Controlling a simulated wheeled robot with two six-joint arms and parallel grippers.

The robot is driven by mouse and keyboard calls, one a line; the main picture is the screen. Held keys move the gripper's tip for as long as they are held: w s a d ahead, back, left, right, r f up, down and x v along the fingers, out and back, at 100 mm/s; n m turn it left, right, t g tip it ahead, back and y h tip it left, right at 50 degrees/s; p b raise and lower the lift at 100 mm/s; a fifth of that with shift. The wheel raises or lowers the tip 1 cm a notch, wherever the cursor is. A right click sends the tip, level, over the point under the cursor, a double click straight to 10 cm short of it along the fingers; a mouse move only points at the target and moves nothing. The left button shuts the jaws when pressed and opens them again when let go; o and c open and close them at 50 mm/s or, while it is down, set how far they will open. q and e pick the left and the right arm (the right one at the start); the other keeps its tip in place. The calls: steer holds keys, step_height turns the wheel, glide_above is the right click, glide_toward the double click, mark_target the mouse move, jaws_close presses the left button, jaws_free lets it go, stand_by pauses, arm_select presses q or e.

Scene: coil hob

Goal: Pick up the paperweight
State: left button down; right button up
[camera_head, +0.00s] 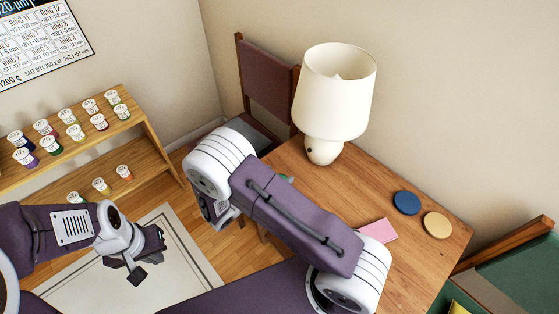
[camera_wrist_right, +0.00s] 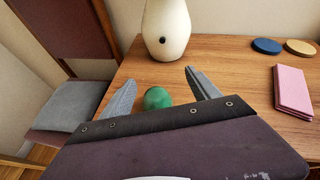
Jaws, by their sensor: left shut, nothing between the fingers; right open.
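A green rounded object, which looks like the paperweight (camera_wrist_right: 157,98), sits on the wooden table (camera_wrist_right: 225,60) near its left edge, in front of the lamp. My right gripper (camera_wrist_right: 161,84) is open, and in the right wrist view the green object shows between its two grey fingers. Its lower part is hidden by the gripper body, and I cannot tell the height gap. In the head view only a sliver of the paperweight (camera_head: 286,179) shows behind my right arm, which hides the right fingers. My left gripper (camera_head: 139,274) is shut and empty, over the rug, away from the table.
A cream lamp (camera_head: 332,95) stands behind the paperweight. A pink notebook (camera_head: 378,230), a blue disc (camera_head: 407,203) and a tan disc (camera_head: 437,225) lie further right. A chair (camera_head: 268,80) stands at the table's left; a shelf of jars (camera_head: 85,150) is far left.

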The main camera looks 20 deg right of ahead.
steer(key=f, duration=0.1)
steer(key=a+f+n, duration=0.1)
steer(key=f, duration=0.1)
steer(key=a+f+n+t, duration=0.1)
steer(key=shift+a+f+y, duration=0.15)
steer(key=shift+f+y, duration=0.15)
steer(key=shift+f, duration=0.05)
steer(key=shift+s+a+f+n+t, duration=0.3)
steer(key=shift+s+a+f+n, duration=0.2)
steer(key=shift+s+f+n, duration=0.25)
steer(key=shift+x, duration=1)
steer(key=shift+d+f, duration=0.15)
steer(key=shift+f, duration=0.1)
steer(key=x, duration=0.5)
steer(key=shift+w, duration=0.2)
arm_select(q)
steer(key=shift+d+f, duration=0.15)
arm_select(e)
steer(key=shift+a+r, duration=0.1)
steer(key=shift+a, duration=0.1)
